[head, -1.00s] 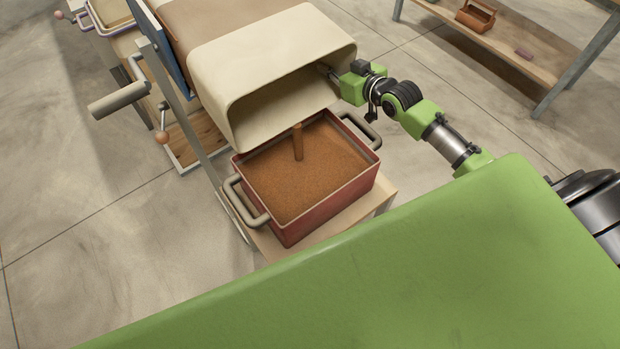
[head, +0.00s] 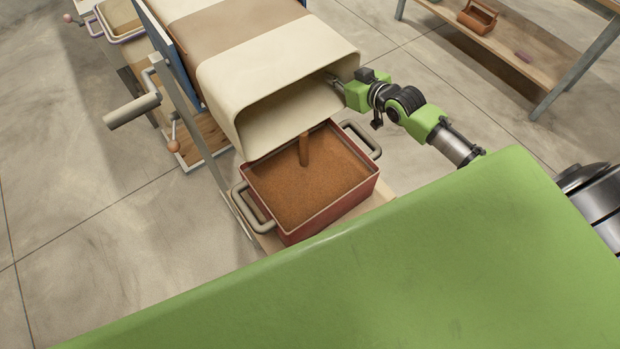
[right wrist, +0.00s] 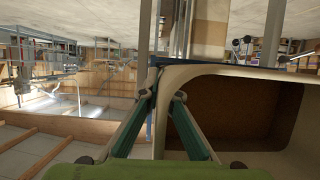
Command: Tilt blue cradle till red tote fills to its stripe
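The blue cradle shows as a blue edge (head: 164,36) beside a cream bin (head: 285,62) with a brown band. The bin is tilted, its open mouth facing down over the red tote (head: 322,221). A brown stream (head: 304,150) falls from the mouth into the tote. Brown grain (head: 310,186) lies in the tote close below its rim; I cannot make out the stripe. My right gripper (head: 334,82) is at the right edge of the bin's mouth. In the right wrist view its fingers (right wrist: 157,92) close on the bin's rim. My left gripper is out of view.
A grey crank handle (head: 132,111) sticks out left of the bin. The tote, with grey handles, stands on a pale wooden stand (head: 378,205). A shelf (head: 500,58) with a brown caddy (head: 477,17) is at the upper right. Bare floor lies at the left.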

